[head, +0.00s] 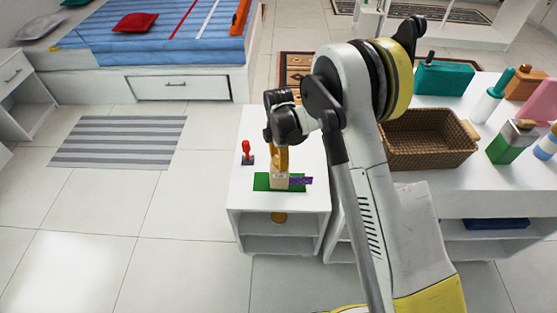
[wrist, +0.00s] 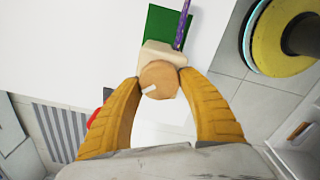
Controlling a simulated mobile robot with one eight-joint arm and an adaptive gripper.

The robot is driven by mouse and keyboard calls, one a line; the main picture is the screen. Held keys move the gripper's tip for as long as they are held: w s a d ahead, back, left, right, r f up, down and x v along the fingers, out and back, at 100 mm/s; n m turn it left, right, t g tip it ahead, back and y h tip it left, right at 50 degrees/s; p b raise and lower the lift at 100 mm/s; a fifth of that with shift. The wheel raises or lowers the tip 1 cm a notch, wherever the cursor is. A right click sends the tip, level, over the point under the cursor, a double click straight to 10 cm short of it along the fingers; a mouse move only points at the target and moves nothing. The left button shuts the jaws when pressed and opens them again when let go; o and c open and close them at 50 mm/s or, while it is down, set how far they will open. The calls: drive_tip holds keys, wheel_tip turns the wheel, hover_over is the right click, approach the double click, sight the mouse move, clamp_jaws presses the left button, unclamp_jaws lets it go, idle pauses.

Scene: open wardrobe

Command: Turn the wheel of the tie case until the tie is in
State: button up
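The tie case (head: 279,179) is a small beige block standing on a green mat (head: 262,181) on a white cabinet. Its wheel (wrist: 158,80) is a round wooden disc with a short white mark, facing my wrist camera. The purple tie (head: 301,181) sticks out on the right of the case in the head view and also shows as a narrow strip in the wrist view (wrist: 183,25). My gripper (wrist: 160,77) points down over the case. Its two orange fingertips lie against opposite sides of the wheel. In the head view my gripper hides the wheel.
A red-topped stamp-like object (head: 246,152) stands left of the mat. A wicker basket (head: 430,160) and several bottles and boxes stand on the counter to the right. The cabinet's front left top is clear.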

drive_tip(key=c, duration=0.5)
